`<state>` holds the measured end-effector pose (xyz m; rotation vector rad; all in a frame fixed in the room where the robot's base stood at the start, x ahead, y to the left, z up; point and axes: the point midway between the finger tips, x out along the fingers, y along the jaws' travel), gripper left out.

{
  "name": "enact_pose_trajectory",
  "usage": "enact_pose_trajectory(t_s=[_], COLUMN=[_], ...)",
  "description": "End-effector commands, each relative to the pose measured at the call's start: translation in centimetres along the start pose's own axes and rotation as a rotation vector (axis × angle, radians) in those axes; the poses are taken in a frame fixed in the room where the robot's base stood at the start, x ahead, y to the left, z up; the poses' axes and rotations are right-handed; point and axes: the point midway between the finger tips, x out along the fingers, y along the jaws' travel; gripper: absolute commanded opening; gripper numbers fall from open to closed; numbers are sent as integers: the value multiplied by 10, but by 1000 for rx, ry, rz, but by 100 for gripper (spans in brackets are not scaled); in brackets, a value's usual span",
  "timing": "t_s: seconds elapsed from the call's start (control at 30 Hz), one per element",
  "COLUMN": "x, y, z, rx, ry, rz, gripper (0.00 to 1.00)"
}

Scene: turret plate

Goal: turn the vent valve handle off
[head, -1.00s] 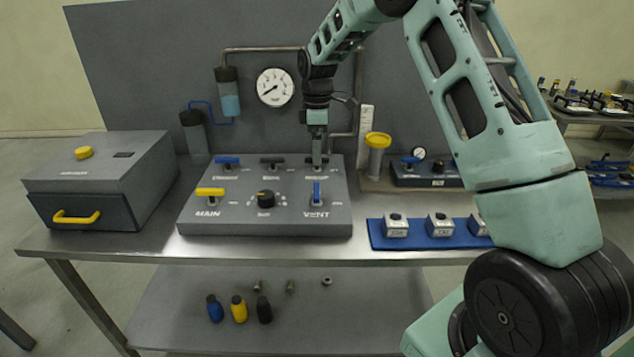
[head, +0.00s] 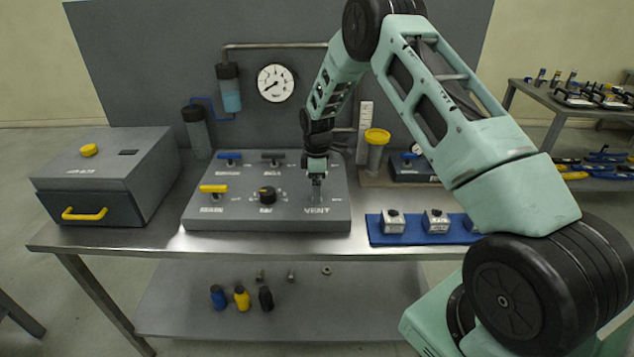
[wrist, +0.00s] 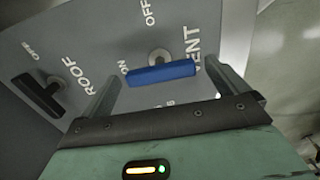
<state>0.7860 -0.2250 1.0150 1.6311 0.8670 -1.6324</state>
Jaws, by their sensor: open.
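The blue vent valve handle (wrist: 165,73) sits on the grey panel (head: 205,216) in the wrist view, its left end close to the ON mark. An OFF mark stands above it, and the VENT label is partly covered by its right end. My gripper (head: 317,194) is open over the front right of the panel, with one finger by each end of the handle in the wrist view. I cannot tell whether the fingers touch it. In the head view my gripper hides the handle, while the VENT label shows just below.
A black roof handle (wrist: 38,95) is left of my fingers in the wrist view. The panel also bears a yellow main handle (head: 213,189), a black knob (head: 267,195) and a blue handle (head: 230,158). A blue mat (head: 408,239) with several blocks lies right of the panel.

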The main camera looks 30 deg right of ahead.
Motion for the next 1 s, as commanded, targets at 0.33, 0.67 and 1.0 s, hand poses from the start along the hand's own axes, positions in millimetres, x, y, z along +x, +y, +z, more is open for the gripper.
enact_pose_trajectory(t_s=[0.33, 0.67, 1.0], x=[0, 0, 2], y=[0, 0, 1], z=[0, 0, 0], rx=[0, 50, 290], ry=[0, 1, 2], rz=[0, 2, 3], gripper=[54, 54, 55])
